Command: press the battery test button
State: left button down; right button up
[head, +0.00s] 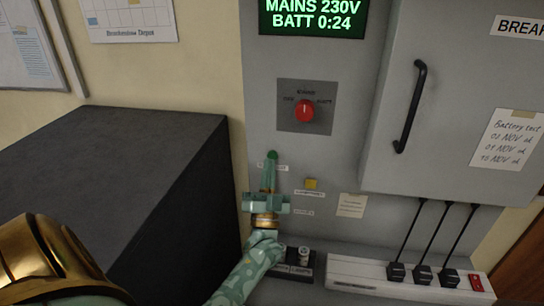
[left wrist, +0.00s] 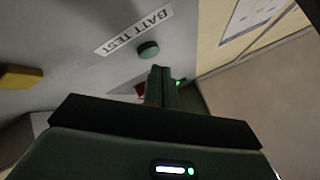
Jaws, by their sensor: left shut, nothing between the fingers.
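The round green button (head: 272,154) sits on the grey console front, below the red knob. In the left wrist view the green button (left wrist: 148,49) stands beside a label (left wrist: 133,31) that reads BATT TEST upside down. My left gripper (head: 269,167) is shut and empty, its fingers pointing up at the panel just below the button. In the left wrist view the shut fingertips (left wrist: 161,72) are close to the button, with a small gap in the picture. The fingers partly cover the label in the head view. My right gripper is not in view.
A red rotary knob (head: 304,111) is above the button and a yellow button (head: 311,183) is to its right. A cabinet door with a black handle (head: 410,108) is further right. A power strip (head: 380,280) with plugs lies below. A dark box (head: 130,190) stands at left.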

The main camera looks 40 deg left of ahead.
pick_arm(q)
jog(key=s+d+p, duration=0.1)
jog(key=s, duration=0.1)
jog(key=s+d, duration=0.1)
jog(key=s, duration=0.1)
jog(key=shift+s+d+p, duration=0.15)
jog(key=shift+d+p, duration=0.05)
jog(key=shift+p, duration=0.2)
dwell(6.1)
